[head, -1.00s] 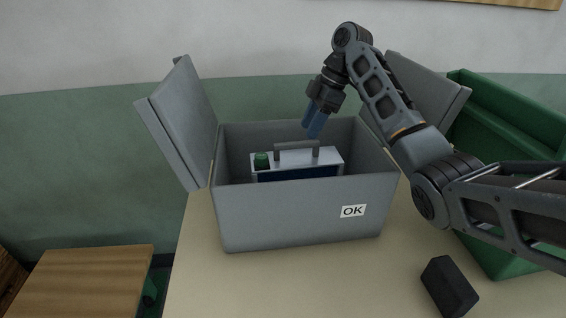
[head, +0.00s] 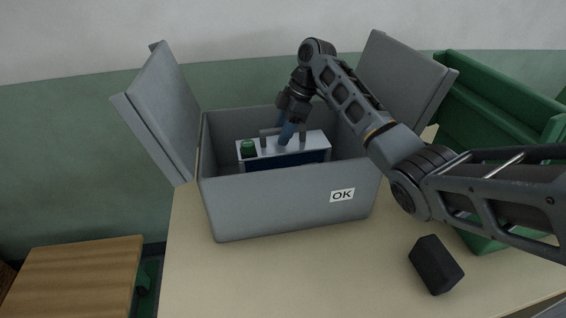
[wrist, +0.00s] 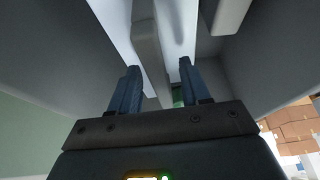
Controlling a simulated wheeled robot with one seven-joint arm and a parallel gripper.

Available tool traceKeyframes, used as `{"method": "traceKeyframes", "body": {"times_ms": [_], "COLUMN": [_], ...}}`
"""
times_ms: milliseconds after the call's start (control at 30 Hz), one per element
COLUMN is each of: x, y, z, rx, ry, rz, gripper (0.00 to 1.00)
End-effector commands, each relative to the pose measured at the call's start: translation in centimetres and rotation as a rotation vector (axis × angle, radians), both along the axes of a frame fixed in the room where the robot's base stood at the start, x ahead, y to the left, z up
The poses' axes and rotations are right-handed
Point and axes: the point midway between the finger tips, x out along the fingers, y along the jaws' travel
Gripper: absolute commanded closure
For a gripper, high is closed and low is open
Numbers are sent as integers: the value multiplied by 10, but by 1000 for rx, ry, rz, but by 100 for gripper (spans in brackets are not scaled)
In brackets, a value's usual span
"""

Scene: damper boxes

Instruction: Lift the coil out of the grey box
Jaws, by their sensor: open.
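The grey box (head: 265,208) stands on the table with both lids swung open and an "OK" label on its front. Inside it is the coil (head: 313,142), a white-topped, dark blue unit with a green knob (head: 248,148) and a grey bar handle on top. My gripper (head: 287,135) is down inside the box at the handle, its blue fingers open. In the wrist view, the handle bar (wrist: 147,42) runs between the two spread fingers of my gripper (wrist: 158,70). The coil's lower part is hidden by the box's front wall.
A green crate (head: 490,95) stands right of the box, partly behind my arm. A dark block (head: 436,265) lies on the table (head: 300,275) at front right. A wooden surface (head: 75,275) is at lower left. The lids (head: 160,110) rise on both sides of the box.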

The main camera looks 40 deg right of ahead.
Motion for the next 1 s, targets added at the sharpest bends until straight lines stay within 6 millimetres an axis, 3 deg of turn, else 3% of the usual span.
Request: {"method": "traceKeyframes", "body": {"times_ms": [933, 1000], "x": [0, 0], "y": [0, 0], "z": [-5, -5], "rx": [0, 0], "ry": [0, 0], "rz": [0, 0], "gripper": [53, 59]}}
